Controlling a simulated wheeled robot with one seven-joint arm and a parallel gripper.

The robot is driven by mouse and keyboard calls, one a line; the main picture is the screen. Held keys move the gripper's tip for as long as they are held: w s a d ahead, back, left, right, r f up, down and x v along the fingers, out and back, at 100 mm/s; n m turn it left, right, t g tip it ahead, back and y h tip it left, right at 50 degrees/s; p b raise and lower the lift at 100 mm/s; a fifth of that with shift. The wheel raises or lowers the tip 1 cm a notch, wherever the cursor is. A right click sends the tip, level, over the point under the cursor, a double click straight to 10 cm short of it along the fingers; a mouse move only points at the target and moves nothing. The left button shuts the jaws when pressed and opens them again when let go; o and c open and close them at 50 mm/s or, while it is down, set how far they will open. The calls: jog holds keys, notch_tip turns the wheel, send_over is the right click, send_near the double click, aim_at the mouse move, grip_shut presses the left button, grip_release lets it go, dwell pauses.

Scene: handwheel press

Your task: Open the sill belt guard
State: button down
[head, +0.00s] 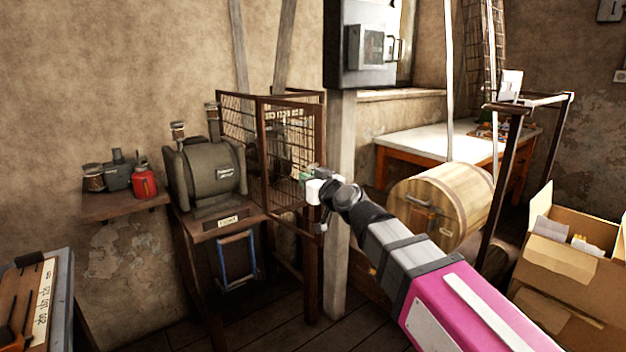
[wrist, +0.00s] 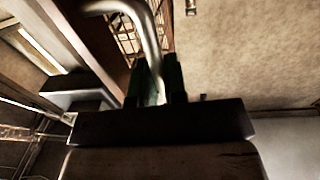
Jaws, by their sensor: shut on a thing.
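The belt guard (head: 290,142) is a rusty-brown framed wire mesh cage beside a grey motor (head: 205,175) in the head view. Its mesh also shows at the top of the wrist view (wrist: 124,36). My gripper (head: 309,176) is at the guard's lower right edge. In the wrist view my gripper (wrist: 160,82) has its dark fingers around a curved pale metal handle (wrist: 147,28). The fingers are shut on this handle. Its fixing to the guard is not clearly visible. The guard's far side is partly hidden by its mesh and frame.
A post (head: 340,140) stands just behind my gripper, with a dark electrical cabinet (head: 362,45) on it. A wooden drum (head: 440,205) is to the right, beyond my arm. An open cardboard box (head: 570,240) stands at far right. Some floor (head: 270,325) is clear in front.

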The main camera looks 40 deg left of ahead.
jog(key=c, duration=1.2)
grip_release()
jog(key=shift+d, duration=0.1)
